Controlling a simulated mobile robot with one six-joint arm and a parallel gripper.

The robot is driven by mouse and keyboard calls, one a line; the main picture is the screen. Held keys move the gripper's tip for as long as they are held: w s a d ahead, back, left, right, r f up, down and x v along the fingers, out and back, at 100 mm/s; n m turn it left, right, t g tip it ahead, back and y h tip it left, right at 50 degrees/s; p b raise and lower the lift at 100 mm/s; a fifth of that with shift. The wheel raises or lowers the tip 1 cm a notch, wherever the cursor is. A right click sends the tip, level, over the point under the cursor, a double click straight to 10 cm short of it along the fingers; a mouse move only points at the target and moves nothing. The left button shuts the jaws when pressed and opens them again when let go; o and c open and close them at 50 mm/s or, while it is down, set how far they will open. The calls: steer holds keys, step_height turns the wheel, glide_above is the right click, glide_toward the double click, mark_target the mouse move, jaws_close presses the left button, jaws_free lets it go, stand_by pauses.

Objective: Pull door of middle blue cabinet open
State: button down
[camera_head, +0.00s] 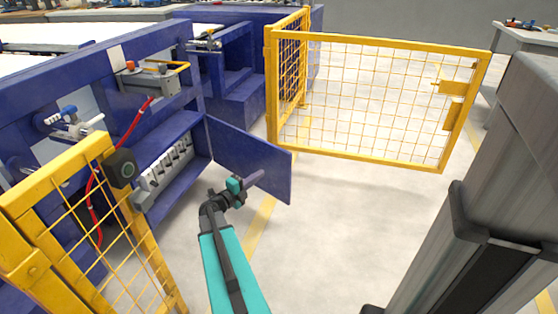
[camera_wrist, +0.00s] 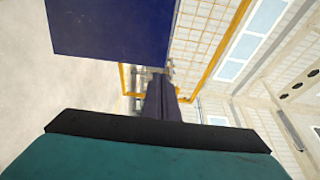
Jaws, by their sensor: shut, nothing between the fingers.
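The blue cabinet door (camera_head: 250,160) stands swung out from the blue cabinet (camera_head: 180,130) in the head view, hinged at its left edge. The cabinet's opening shows a row of grey components (camera_head: 165,165) inside. My gripper (camera_head: 256,176) is at the end of the teal arm, in front of the door's outer half. It is shut and empty. I cannot tell whether it touches the door.
A yellow mesh gate (camera_head: 370,100) stands open behind the door. Another yellow mesh panel (camera_head: 85,225) is at the lower left, near the arm. A red cable (camera_head: 130,132) hangs over the cabinet front. The grey floor (camera_head: 340,210) to the right of the door is clear.

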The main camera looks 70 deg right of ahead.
steer(key=shift+s+d, duration=0.1)
steer(key=shift+d, duration=0.05)
steer(key=b, duration=0.5)
glide_toward(285, 155)
steer(key=x, duration=0.5)
steer(key=shift+s+d+f, duration=0.1)
steer(key=shift+d+f, duration=0.1)
steer(key=shift+f, duration=0.1)
steer(key=shift+s+d+r, duration=0.1)
steer(key=shift+s+d, duration=0.1)
steer(key=shift+d, duration=0.3)
steer(key=shift+d, duration=0.1)
